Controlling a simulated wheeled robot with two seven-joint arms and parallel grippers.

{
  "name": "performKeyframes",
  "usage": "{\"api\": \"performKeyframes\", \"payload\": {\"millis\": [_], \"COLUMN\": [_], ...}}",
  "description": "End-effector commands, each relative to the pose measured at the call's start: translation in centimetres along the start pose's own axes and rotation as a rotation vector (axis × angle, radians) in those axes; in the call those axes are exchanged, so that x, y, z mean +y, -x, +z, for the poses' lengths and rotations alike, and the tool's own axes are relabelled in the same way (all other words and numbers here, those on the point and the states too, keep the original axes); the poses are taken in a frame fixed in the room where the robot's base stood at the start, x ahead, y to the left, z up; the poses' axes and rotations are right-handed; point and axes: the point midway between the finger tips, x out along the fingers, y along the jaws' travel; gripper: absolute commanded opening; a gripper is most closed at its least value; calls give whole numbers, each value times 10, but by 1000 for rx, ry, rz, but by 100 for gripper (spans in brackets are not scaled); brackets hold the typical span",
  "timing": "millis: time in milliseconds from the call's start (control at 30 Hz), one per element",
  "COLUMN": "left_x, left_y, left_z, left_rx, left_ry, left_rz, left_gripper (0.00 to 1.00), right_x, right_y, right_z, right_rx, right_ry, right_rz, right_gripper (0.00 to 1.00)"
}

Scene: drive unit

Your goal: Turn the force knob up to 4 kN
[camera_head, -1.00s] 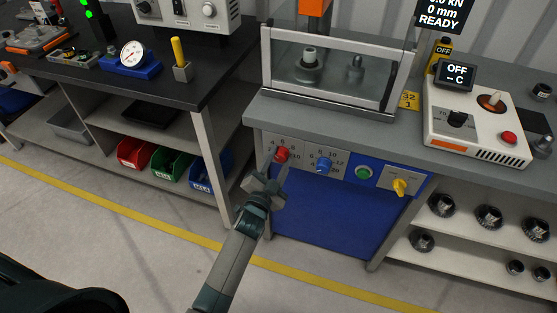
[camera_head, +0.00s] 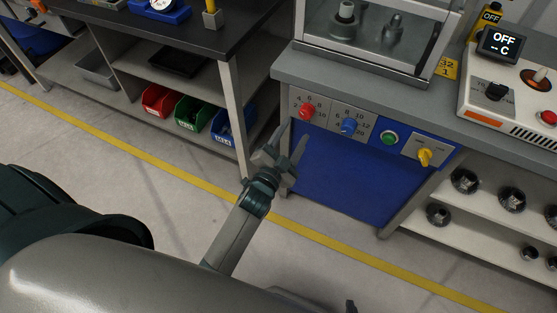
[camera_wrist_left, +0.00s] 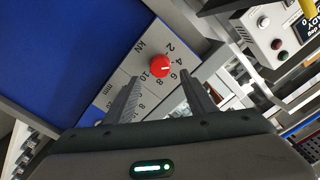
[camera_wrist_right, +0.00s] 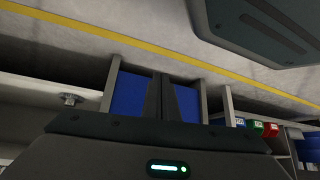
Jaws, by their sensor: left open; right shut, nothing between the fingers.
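The red force knob (camera_head: 306,111) is on the grey kN scale plate at the left of the press bench's front panel. It also shows in the left wrist view (camera_wrist_left: 159,66), with a short white mark pointing roughly at the 4 to 6 side; the exact number is hard to tell. My left gripper (camera_head: 289,143) is open, a little below and left of the knob in the head view. In the left wrist view its fingers (camera_wrist_left: 160,84) point towards the knob, apart from it, with nothing between them. My right gripper (camera_wrist_right: 166,96) is shut and empty, aimed at the blue panel.
A blue knob (camera_head: 349,126), a green button (camera_head: 389,138) and a yellow switch (camera_head: 424,157) sit right of the red knob. The bench top (camera_head: 350,84) overhangs the panel. A dark workbench (camera_head: 185,38) with bins stands at left. Floor in front is clear.

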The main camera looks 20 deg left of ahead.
Motion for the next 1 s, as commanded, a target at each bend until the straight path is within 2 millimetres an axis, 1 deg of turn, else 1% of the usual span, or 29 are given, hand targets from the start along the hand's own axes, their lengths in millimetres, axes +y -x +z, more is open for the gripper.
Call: {"api": "performKeyframes", "payload": {"millis": [33, 100, 167, 300, 500, 567, 700, 1000], "left_x": [1, 1, 2, 2, 1, 1, 0, 0], "left_y": [11, 25, 37, 62, 89, 94, 100, 101], "left_z": [2, 2, 2, 2, 1, 1, 0, 0], "left_rx": [-1, -1, -1, -2, 0, 0, 0, 0], "left_ry": [0, 0, 0, 1, 1, 1, 1, 1], "left_rz": [1, 1, 1, 2, 1, 1, 0, 0], "left_gripper": [51, 51, 51, 51, 51, 51, 51, 51], "right_x": [-2, -4, -6, -5, 4, 8, 16, 13], "right_y": [-2, -4, -5, -6, -3, -3, -2, -5], "right_z": [-3, -9, -9, 0, 14, 16, 14, 11], "right_rx": [9, 22, 14, -25, -68, -76, -79, -78], "right_ry": [-1, -3, -5, -10, -12, -8, -2, -5], "right_rz": [-2, -4, -5, -2, 9, 12, 19, 16], "right_gripper": [0, 0, 0, 0, 0, 0, 0, 0]}}
